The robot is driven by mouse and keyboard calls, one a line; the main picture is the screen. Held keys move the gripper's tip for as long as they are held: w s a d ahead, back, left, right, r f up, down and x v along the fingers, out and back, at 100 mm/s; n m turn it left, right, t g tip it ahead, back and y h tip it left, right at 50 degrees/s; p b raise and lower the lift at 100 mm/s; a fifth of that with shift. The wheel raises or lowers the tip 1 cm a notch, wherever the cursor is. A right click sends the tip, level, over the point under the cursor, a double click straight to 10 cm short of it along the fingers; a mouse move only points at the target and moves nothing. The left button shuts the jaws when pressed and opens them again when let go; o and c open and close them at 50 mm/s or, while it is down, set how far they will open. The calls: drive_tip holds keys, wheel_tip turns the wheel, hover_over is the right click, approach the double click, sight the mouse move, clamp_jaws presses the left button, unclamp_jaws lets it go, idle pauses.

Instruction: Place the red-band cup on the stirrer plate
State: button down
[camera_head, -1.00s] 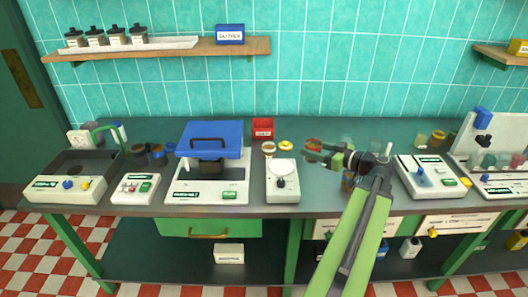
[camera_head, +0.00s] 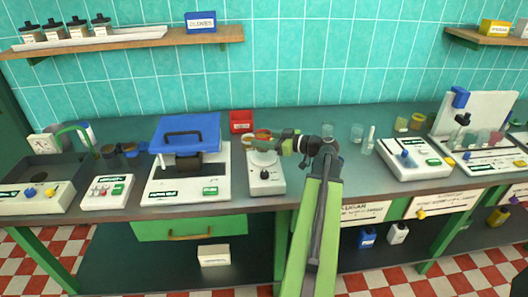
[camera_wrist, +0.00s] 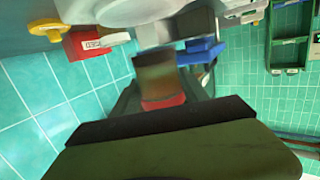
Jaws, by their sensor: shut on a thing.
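The red-band cup (camera_head: 263,134) is a small brownish cup with a red band. It also shows in the wrist view (camera_wrist: 155,75), blurred and tilted in the picture, with the red band close to the dark finger. My gripper (camera_head: 276,141) is shut on the cup and holds it in the air. The white device with a round pale top, which looks like the stirrer plate (camera_head: 266,181), stands below the cup on the bench. The cup appears over the back part of its round top; I cannot tell the exact gap. A white rounded surface (camera_wrist: 125,10) fills the top of the wrist view.
A red bin (camera_head: 241,121) stands behind, left of the cup. A blue-lidded device (camera_head: 187,135) stands to the left. Clear glassware (camera_head: 357,132) and a white device (camera_head: 413,160) stand right of my arm. A shelf (camera_head: 130,42) hangs above at left.

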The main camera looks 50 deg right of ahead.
wheel_tip(320, 180, down, 4)
drive_tip(key=b, duration=0.4)
drive_tip(key=shift+f, duration=0.2)
drive_tip(key=shift+s+r, duration=0.1)
drive_tip(key=shift+r, duration=0.15)
drive_tip(key=c, duration=0.6)
unclamp_jaws()
drive_tip(key=p+v, duration=0.2)
drive_tip(key=v, duration=1)
drive_tip(key=shift+f, duration=0.1)
